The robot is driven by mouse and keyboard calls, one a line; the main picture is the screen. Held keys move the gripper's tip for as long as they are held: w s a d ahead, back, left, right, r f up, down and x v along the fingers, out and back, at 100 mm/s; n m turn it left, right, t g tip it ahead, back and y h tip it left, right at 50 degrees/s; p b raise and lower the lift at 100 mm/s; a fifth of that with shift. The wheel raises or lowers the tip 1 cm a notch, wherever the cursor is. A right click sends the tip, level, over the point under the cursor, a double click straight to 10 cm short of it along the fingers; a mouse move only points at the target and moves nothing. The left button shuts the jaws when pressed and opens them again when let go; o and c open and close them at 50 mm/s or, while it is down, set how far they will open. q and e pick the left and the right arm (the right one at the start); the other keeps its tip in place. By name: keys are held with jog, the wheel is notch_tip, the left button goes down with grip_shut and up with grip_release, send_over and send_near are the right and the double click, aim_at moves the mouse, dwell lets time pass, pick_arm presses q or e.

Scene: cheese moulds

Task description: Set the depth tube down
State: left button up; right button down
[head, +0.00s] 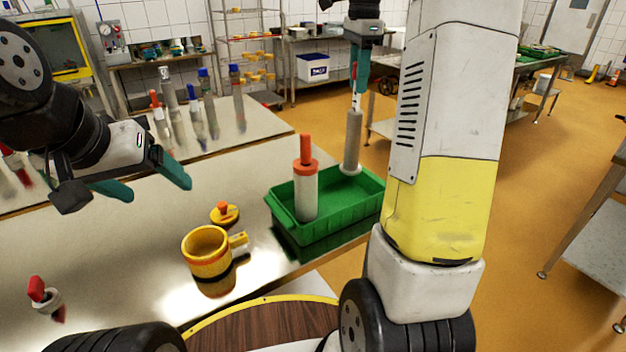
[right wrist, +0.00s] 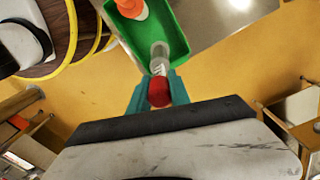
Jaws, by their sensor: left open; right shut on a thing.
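The depth tube (head: 352,140) is a grey upright cylinder with a wider foot, and a thin red-and-white upper part. My right gripper (head: 357,78) is shut on its top. In the right wrist view its red end (right wrist: 159,91) sits between the teal fingers, with the clear marked tube beyond. Its foot shows at the far right corner of the green tray (head: 283,213); I cannot tell whether it touches the tray floor. My left gripper (head: 150,183) is open and empty above the steel table, far left of the tray.
A white tube with an orange collar and handle (head: 306,192) stands in the tray. A yellow cup (head: 205,253) and a small yellow-orange piece (head: 225,214) are left of it. A red-topped piece (head: 42,294) is at the front left. Several bottles stand behind.

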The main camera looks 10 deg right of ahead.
aim_at(356, 110)
notch_tip(356, 110, down, 10)
jog(key=shift+w+r, duration=0.1)
dwell(0.4)
jog(key=c, duration=1.2)
grip_release()
jog(key=shift+f, duration=0.2)
jog(key=shift+r, duration=0.1)
